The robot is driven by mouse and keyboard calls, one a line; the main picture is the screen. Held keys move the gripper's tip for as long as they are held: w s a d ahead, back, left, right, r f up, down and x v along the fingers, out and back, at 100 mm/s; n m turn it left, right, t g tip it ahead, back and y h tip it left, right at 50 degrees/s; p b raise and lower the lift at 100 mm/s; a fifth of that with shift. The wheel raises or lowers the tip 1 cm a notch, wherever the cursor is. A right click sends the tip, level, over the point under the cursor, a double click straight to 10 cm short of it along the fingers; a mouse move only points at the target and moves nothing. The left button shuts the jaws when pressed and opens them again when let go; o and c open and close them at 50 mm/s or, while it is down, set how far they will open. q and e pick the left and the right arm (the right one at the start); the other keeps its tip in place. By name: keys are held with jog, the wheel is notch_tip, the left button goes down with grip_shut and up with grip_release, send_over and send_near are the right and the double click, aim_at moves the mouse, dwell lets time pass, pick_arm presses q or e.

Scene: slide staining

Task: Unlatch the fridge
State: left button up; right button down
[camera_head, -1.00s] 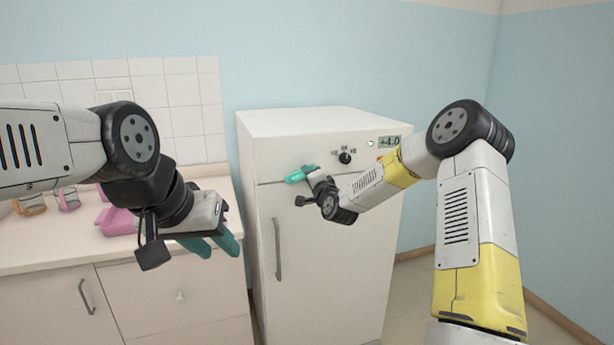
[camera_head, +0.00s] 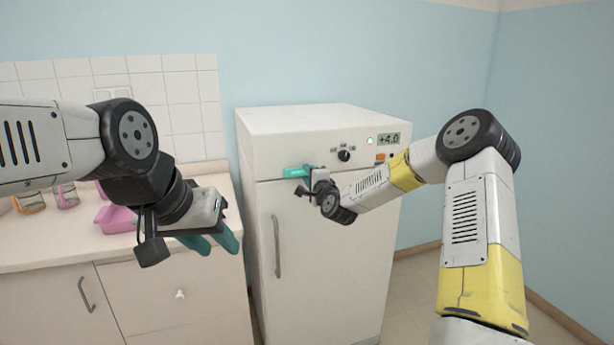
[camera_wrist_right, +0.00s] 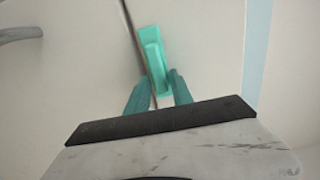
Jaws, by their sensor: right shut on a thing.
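The white fridge (camera_head: 325,240) stands against the wall, its door closed. Its latch (camera_wrist_right: 151,50) is a green piece across the seam at the top of the door; in the head view the latch (camera_head: 294,172) shows just left of my right gripper. My right gripper (camera_wrist_right: 158,88) has its teal fingers on either side of the latch's lower end and is shut on it. The fingertips are largely hidden in the head view. My left gripper (camera_head: 222,244) hangs empty in front of the counter, its teal fingers apart.
The fridge's long grey door handle (camera_head: 277,246) is below the latch. A knob (camera_head: 344,156) and a +4.0 display (camera_head: 389,139) are on the top panel. The counter (camera_head: 60,250) at left bears a pink tray (camera_head: 116,219) and glass jars (camera_head: 66,196).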

jog(key=shift+f, duration=0.1)
jog(key=c, duration=1.4)
grip_release()
jog(key=shift+o, duration=0.2)
jog(key=v, duration=0.8)
